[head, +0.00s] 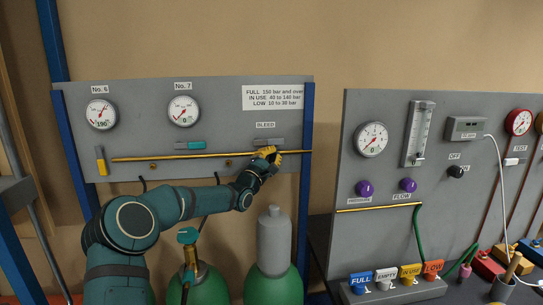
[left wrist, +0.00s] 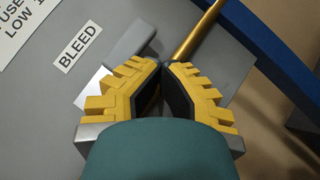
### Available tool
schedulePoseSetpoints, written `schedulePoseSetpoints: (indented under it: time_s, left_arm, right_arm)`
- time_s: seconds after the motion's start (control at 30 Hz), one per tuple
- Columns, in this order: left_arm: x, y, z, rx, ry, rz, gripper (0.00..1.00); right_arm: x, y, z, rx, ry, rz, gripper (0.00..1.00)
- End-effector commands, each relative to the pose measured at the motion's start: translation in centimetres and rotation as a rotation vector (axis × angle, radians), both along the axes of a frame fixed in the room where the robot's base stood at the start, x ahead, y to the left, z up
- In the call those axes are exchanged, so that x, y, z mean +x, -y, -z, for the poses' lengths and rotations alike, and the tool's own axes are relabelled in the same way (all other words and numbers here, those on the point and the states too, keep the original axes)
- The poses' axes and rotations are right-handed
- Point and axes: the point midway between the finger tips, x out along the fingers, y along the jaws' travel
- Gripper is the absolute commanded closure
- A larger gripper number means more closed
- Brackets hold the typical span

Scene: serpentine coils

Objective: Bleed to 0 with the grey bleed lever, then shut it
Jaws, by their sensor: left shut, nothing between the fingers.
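The grey bleed lever (head: 268,140) lies about level under the BLEED label at the right of the grey panel (head: 220,112). In the left wrist view a grey bar, seemingly the lever (left wrist: 132,38), runs slantwise beyond the fingertips. My left gripper (head: 272,153), with yellow fingers, is at the lever's lower edge, in front of the brass pipe (head: 150,158). Its fingertips (left wrist: 164,66) are together and empty; whether they touch the lever I cannot tell. Gauge No. 7 (head: 183,111) reads 0 and gauge No. 6 (head: 101,114) reads 190. My right gripper is out of view.
A yellow lever (head: 101,161) and a teal lever (head: 190,145) sit left on the panel. A grey-capped cylinder (head: 273,245) stands below my gripper. A second panel (head: 385,190) with a gauge, purple knobs and coloured tags (head: 411,272) is at right.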

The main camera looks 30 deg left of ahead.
Motion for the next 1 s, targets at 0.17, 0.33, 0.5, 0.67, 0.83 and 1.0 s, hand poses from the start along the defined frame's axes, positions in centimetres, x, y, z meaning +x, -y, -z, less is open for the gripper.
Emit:
schedulePoseSetpoints:
  time_s: [0.17,0.33,0.5,0.67,0.83,1.0]
  left_arm:
    - [0.0,0.6,-1.1,0.002,0.019,0.007,1.00]
    - [-0.6,0.5,-0.9,0.003,0.020,0.008,1.00]
    - [-2.5,0.0,0.1,0.003,0.013,0.005,1.00]
    - [-5.4,-0.6,1.6,0.001,0.006,0.002,1.00]
    - [-8.3,-1.1,3.0,0.000,0.002,0.000,1.00]
    - [-10.3,-1.4,3.9,-0.001,0.001,0.000,1.00]
  right_arm:
    - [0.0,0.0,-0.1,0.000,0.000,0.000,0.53]
    - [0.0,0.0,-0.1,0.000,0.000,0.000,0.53]
    - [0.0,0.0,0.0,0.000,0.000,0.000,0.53]
    - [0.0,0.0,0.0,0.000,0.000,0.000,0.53]
    - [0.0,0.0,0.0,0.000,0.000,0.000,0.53]
    - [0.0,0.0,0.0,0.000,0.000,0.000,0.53]
